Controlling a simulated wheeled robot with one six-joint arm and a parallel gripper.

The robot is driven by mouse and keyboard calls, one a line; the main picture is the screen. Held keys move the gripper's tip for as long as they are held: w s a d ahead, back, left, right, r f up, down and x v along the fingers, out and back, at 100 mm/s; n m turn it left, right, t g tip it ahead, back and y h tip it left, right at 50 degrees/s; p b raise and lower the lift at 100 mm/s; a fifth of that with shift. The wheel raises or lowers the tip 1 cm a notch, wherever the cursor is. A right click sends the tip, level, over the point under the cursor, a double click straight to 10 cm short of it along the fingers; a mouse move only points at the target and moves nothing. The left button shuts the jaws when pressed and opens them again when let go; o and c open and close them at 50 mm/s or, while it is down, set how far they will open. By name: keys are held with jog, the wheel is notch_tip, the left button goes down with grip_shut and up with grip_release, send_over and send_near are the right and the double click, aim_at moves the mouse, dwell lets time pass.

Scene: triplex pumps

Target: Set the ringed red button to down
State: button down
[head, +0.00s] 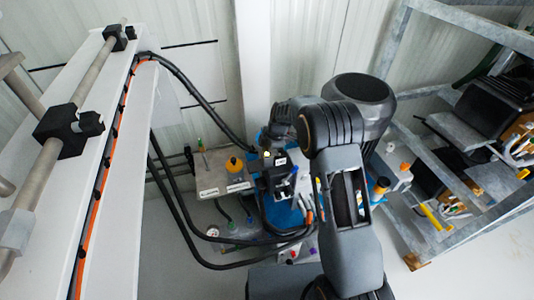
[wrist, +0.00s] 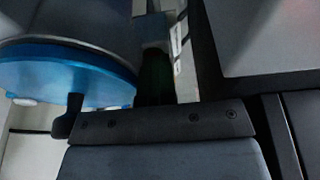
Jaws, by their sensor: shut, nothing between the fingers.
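A small light box with several coloured buttons (head: 298,250) is low in the middle of the head view, partly behind my arm. A reddish spot shows on it, but it is too small to tell whether it is the ringed red button or how it is set. My gripper (wrist: 155,118) shows as a dark bar with screws across the lower wrist view. It is shut and holds nothing. No button is clear in the wrist view. In the head view my arm rises over the pump area and its gripper cannot be made out.
A blue round flange (wrist: 70,70) is close on the left in the wrist view. Black hoses (head: 200,240) loop around the pump area. A grey metal rack (head: 440,160) stands at right. A white beam with pipes (head: 105,150) runs along the left. Open floor shows at lower right.

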jog(key=shift+s+f, duration=0.2)
jog(key=shift+f, duration=0.25)
jog(key=shift+r+p, duration=0.35)
jog(key=shift+r, duration=0.2)
jog(key=s+d+r+m+p, duration=0.1)
jog(key=d+r+p, duration=0.15)
jog(key=r, duration=0.55)
jog(key=s+d+r+m+t+p, duration=0.15)
jog(key=r+p, duration=0.25)
jog(key=r, duration=0.5)
jog(key=s+d+r+m+g+p, duration=0.1)
jog(key=s+r+m+p, duration=0.15)
jog(key=r, duration=0.55)
jog(key=s+d+r+m+t+h+p, duration=0.1)
jog(key=s+d+r+m+t+p, duration=0.1)
jog(key=s+r+m+p, duration=0.5)
jog(key=s+d+r+m+t+h+p, duration=0.1)
jog(key=s+d+r+m+h+p, duration=0.1)
jog(key=s+r+m+p, duration=0.6)
jog(key=s+d+r, duration=0.1)
jog(key=s+r, duration=0.1)
jog(key=s, duration=0.4)
jog(key=shift+s+d+r+t, duration=0.15)
jog(key=shift+s+d+t, duration=0.05)
jog(key=shift+t, duration=0.15)
